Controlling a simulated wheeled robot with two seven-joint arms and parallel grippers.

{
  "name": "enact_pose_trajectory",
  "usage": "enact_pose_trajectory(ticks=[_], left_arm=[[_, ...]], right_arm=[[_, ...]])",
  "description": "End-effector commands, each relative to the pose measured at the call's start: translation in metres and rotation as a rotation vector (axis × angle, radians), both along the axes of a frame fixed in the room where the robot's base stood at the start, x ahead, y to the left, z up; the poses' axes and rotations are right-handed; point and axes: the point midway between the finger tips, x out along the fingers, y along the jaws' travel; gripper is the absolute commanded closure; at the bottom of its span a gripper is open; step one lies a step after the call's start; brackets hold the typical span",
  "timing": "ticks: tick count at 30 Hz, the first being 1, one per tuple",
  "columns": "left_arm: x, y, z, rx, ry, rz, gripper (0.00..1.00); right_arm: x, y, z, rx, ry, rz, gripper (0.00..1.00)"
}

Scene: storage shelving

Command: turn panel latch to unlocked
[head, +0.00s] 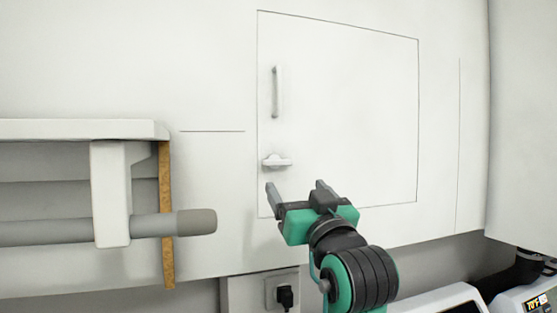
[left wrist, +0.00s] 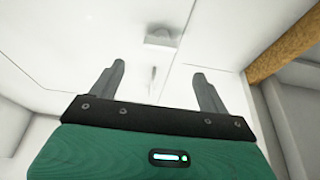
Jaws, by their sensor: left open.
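The panel (head: 350,110) is a white square door outlined in a white wall. Its latch (head: 277,162) is a small white knob with a roughly horizontal lever, at the panel's lower left. The latch also shows in the left wrist view (left wrist: 162,37), beyond the fingers near the top. My left gripper (head: 297,187) is open and empty, just below and slightly right of the latch in the head view, apart from it. Its two fingers are spread in the left wrist view (left wrist: 159,75). My right gripper is not in view.
A vertical white handle (head: 276,92) is above the latch on the panel. At left, a white shelf (head: 75,129) with a wooden edge (head: 166,220) and a grey rod (head: 185,223) juts out. A plugged outlet (head: 283,292) is below. The wall right of the latch is clear.

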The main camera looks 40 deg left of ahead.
Motion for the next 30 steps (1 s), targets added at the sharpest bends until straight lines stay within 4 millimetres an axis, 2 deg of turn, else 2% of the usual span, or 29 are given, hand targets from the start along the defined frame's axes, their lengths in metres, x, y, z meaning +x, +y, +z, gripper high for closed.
enact_pose_trajectory(ticks=[1,9,15,21,28,30], left_arm=[[0.004,0.01,0.01,0.003,0.001,0.005,0.22],[0.029,0.057,0.031,0.001,0.002,0.004,0.22],[0.041,0.079,0.04,0.001,0.001,0.002,0.22],[0.045,0.088,0.042,-0.001,0.0,0.001,0.22],[0.046,0.088,0.041,-0.001,0.0,0.0,0.22],[0.045,0.088,0.041,-0.001,0.0,0.0,0.34]], right_arm=[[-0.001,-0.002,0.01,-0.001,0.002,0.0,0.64],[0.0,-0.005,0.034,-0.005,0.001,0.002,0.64],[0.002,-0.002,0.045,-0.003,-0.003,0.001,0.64],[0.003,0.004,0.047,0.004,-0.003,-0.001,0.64],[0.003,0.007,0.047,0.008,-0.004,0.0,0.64],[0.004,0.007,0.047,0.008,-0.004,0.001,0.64]])
